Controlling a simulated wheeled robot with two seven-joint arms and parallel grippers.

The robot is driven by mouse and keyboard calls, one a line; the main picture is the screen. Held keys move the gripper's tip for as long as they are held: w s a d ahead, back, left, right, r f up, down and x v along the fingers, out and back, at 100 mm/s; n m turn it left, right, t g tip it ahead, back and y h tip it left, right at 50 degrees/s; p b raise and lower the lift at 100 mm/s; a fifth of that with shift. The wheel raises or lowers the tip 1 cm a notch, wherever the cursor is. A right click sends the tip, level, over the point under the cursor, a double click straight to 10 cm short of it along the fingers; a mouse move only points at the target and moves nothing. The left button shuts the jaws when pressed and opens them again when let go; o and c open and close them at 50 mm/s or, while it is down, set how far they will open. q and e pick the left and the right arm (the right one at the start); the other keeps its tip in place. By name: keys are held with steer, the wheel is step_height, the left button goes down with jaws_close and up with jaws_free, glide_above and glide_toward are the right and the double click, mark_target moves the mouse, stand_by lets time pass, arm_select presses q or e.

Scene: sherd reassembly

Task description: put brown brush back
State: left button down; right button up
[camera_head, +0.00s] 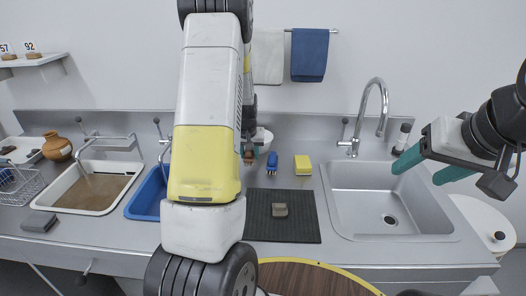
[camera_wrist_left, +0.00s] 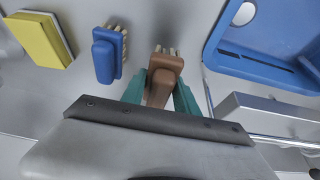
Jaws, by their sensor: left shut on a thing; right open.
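The brown brush (camera_wrist_left: 162,79) is between the teal fingers of my left gripper (camera_wrist_left: 160,92) in the left wrist view, its pale bristles pointing away from the wrist. My left gripper is shut on it. In the head view my left arm covers much of this area, and a small part of the brown brush (camera_head: 249,157) shows beside the arm, left of the blue brush (camera_head: 272,163). I cannot tell whether the brown brush touches the counter. My right gripper (camera_head: 424,171) is open and empty above the right sink.
A yellow sponge (camera_head: 302,165) lies right of the blue brush. A dark mat (camera_head: 303,216) with a sherd (camera_head: 279,210) on it lies in front. The blue basin (camera_head: 148,194) is left of my arm. A tap (camera_head: 371,110) stands behind the steel sink (camera_head: 353,220).

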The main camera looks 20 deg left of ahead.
mark_target(249, 159)
arm_select(q)
steer(key=shift+w+a, duration=0.4)
steer(key=shift+w, duration=0.05)
steer(key=shift+w+f, duration=0.1)
steer(key=shift+f, duration=1.7)
steer(key=shift+f, duration=0.1)
steer(key=c, duration=0.9)
jaws_free()
